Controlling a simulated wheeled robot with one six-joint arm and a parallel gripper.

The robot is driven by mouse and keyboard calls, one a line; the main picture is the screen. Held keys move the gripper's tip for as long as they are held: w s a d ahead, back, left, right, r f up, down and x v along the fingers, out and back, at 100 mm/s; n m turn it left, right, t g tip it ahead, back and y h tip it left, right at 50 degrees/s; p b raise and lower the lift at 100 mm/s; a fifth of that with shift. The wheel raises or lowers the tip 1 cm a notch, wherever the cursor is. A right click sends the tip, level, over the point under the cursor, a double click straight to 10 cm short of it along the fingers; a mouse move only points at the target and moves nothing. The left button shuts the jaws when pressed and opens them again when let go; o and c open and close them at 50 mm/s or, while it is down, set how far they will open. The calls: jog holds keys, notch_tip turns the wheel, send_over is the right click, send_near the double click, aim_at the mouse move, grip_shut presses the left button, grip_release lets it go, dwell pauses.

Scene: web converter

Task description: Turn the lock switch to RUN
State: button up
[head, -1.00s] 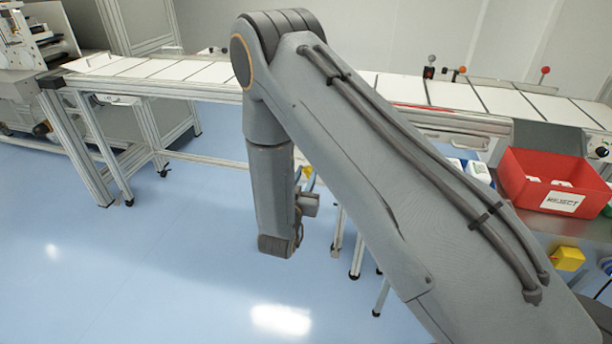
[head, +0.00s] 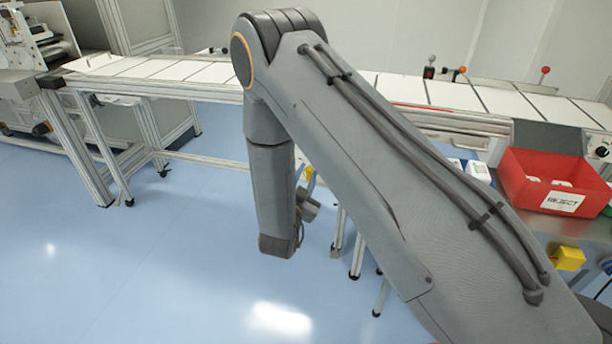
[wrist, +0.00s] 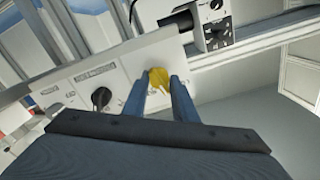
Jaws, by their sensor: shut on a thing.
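In the wrist view, a yellow switch knob (wrist: 158,78) sits on a pale grey panel (wrist: 125,82). The two blue fingers of my gripper (wrist: 160,84) are shut on the yellow knob, one on each side. A black rotary knob (wrist: 101,97) is on the same panel to the left, under a small printed label. The lettering is too small to read, so I cannot tell which position the switch points to. In the head view my arm hides most of the gripper, and a bit of yellow (head: 308,173) shows beside the wrist.
A control box (wrist: 212,30) with a dark knob and a cable is mounted above right of the panel. In the head view, a conveyor (head: 200,75) runs across the back, with a red REJECT bin (head: 525,190) at right. Blue floor (head: 130,260) is clear at left.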

jog(key=m, duration=0.6)
jog(key=shift+s+d+f, duration=0.1)
jog(key=shift+d+f, duration=0.1)
jog(key=shift+f, duration=0.05)
jog(key=m+b, duration=0.1)
jog(key=m, duration=0.5)
jog(key=shift+f, duration=0.1)
jog(key=shift+m, duration=0.3)
jog(key=o, duration=0.8)
jog(key=shift+o, duration=1.1)
jog(key=shift+a, duration=0.1)
jog(key=v, duration=0.7)
jog(key=shift+s+b, duration=0.35)
jog(key=shift+b, duration=0.1)
